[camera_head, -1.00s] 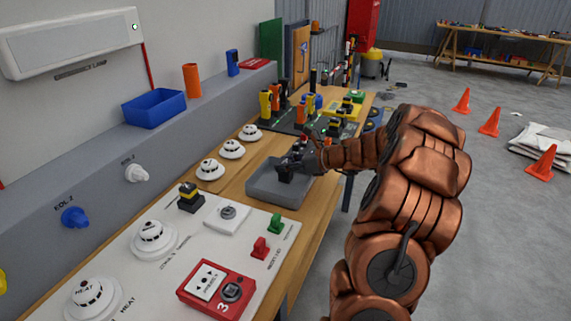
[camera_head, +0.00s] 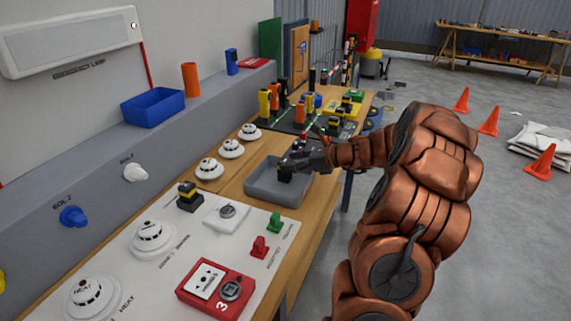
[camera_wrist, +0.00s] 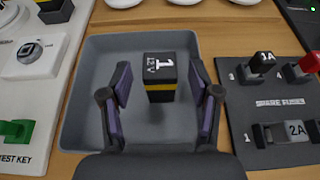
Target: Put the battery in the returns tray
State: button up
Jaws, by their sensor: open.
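The battery (camera_wrist: 158,78), a black block with a yellow band and a white "1" and "12 V" on top, stands inside the grey tray (camera_wrist: 88,112). My gripper (camera_wrist: 159,92) is open, with one finger on each side of the battery and gaps showing between. In the head view the battery (camera_head: 285,175) shows as a small dark block under my gripper (camera_head: 294,163), inside the tray (camera_head: 272,192). Whether its base rests flat on the tray floor is partly hard to tell.
A similar black-and-yellow block (camera_head: 190,197) stands on the white detector board (camera_head: 196,240) near the tray. A dark spare-fuse board (camera_wrist: 275,125) lies right of the tray in the wrist view. White detectors (camera_head: 209,169) line the tray's left side.

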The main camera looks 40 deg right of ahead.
jog(key=v, duration=0.9)
jog(key=shift+s+b, duration=0.3)
jog(key=shift+b, duration=0.15)
jog(key=shift+d+r, duration=0.1)
